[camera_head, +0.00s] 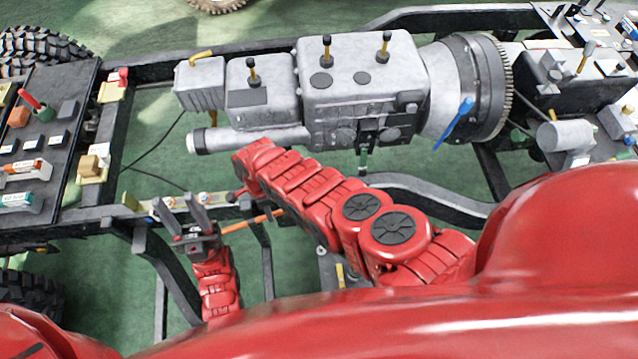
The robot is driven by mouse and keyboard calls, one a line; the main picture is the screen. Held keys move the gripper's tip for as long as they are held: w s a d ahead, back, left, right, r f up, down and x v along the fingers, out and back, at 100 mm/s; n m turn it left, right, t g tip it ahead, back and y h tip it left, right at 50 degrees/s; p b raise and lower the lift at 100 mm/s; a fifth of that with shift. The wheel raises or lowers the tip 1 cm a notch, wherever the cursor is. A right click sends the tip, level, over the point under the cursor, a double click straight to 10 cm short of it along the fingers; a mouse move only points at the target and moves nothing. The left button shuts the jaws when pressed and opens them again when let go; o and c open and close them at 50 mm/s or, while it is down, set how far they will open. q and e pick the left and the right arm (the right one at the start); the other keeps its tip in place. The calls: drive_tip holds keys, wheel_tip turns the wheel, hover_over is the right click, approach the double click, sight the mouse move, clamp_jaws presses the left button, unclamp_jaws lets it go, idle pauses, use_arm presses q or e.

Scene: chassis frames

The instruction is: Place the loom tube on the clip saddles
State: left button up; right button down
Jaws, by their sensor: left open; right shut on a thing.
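A thin orange tube, which looks like the loom tube (262,217), lies slanted beside the frame rail, its right part passing under my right forearm. My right gripper (242,194) is at the end of the red arm reaching in from the right. It is shut on the tube, though its fingers are mostly hidden by my own wrist. My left gripper (179,207) is open and empty, fingers pointing up, just left of the tube's left end. Small light fittings on the rail (204,200) behind it may be the clip saddles; they are too small to tell.
A grey gearbox and engine unit (360,90) fills the chassis behind my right arm. A dark parts table (60,150) with small coloured items stands at the left. A tyre (40,45) lies at the top left. Green floor shows between the rails.

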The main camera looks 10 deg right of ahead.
drive_tip(key=shift+s+r, duration=0.15)
drive_tip(key=shift+a, duration=0.1)
drive_tip(key=shift+s, duration=0.1)
idle(0.4)
idle(0.3)
drive_tip(key=shift+s, duration=0.15)
idle(0.8)
drive_tip(key=shift+s+r+p, duration=0.1)
drive_tip(key=shift+s+p, duration=0.05)
drive_tip(key=shift+p, duration=0.15)
drive_tip(key=shift+s, duration=0.1)
idle(0.8)
